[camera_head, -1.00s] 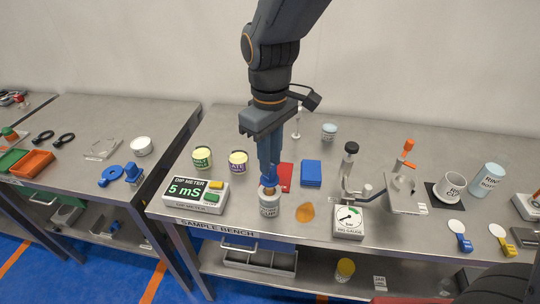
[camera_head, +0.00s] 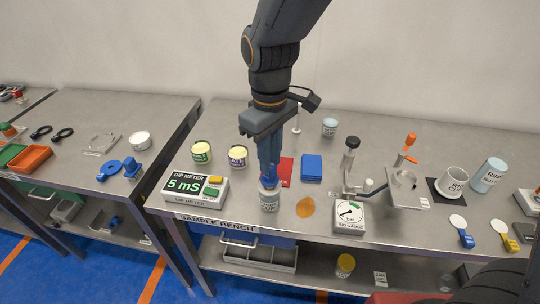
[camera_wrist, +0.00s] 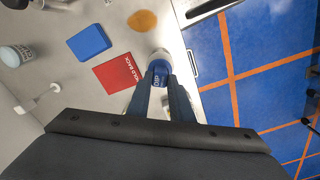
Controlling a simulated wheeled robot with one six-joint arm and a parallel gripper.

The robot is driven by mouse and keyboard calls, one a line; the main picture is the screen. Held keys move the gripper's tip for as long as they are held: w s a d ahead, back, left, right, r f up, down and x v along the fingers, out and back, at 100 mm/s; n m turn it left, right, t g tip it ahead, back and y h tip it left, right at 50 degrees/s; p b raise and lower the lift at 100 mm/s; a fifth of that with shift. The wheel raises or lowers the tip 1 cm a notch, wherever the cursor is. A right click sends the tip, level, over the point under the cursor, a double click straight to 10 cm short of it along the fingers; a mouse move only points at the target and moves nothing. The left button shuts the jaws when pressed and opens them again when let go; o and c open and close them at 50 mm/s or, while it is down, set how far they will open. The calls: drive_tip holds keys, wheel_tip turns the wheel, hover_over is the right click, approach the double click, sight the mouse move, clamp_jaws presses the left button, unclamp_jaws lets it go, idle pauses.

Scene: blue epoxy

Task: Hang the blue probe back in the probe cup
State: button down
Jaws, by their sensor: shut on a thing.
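The dip meter (camera_head: 195,190), reading 5 mS, stands left of the cup. An orange patch (camera_head: 306,207) and a gauge (camera_head: 349,217) are to the right. A red card (camera_head: 286,171) and a blue block (camera_head: 311,168) lie behind. Two labelled jars (camera_head: 238,157) stand back left.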

drive_tip(key=shift+f+b, duration=0.5)
drive_tip(key=shift+f, duration=0.55)
drive_tip(key=c, duration=1.5)
unclamp_jaws()
wheel_tip(320, 180, up, 5)
drive_tip(key=p, duration=0.4)
drive_tip(key=shift+r+b, duration=0.9)
drive_tip(key=shift+r, duration=3)
